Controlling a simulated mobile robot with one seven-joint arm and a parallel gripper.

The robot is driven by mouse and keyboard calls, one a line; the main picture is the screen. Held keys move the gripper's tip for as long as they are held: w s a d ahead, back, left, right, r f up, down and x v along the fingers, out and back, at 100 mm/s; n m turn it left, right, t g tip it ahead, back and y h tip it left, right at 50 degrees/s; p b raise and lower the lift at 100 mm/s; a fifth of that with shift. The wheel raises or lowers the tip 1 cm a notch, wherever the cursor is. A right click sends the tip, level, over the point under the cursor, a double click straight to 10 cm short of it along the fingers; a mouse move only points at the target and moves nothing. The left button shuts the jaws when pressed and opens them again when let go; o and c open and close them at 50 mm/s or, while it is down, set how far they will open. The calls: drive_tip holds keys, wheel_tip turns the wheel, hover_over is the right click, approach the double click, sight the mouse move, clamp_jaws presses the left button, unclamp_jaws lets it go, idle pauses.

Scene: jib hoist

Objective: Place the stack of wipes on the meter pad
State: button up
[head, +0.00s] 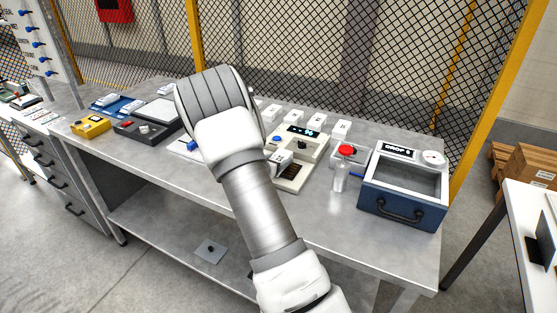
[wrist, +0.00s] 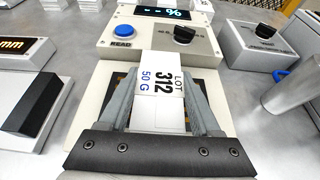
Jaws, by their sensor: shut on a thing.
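The stack of wipes (wrist: 160,80) is a white block marked "LOT 312 50 G". My gripper (wrist: 163,88) is shut on it, one finger on each side. The stack also shows in the head view (head: 283,157), beside my arm. It is over the beige meter (wrist: 90,85), which has a lit display, a blue READ button (wrist: 123,31) and a black knob (wrist: 184,36). The dark meter pad (wrist: 207,82) shows partly beside the fingers, the rest hidden under the stack and gripper. I cannot tell whether the stack touches the pad.
Several similar white blocks (head: 317,122) stand in a row behind the meter. Left are a yellow device (head: 90,126) and a dark scale. The bench front edge is mostly clear.

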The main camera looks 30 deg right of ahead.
drive_tip(key=shift+f, duration=0.1)
drive_tip(key=o, duration=1.4)
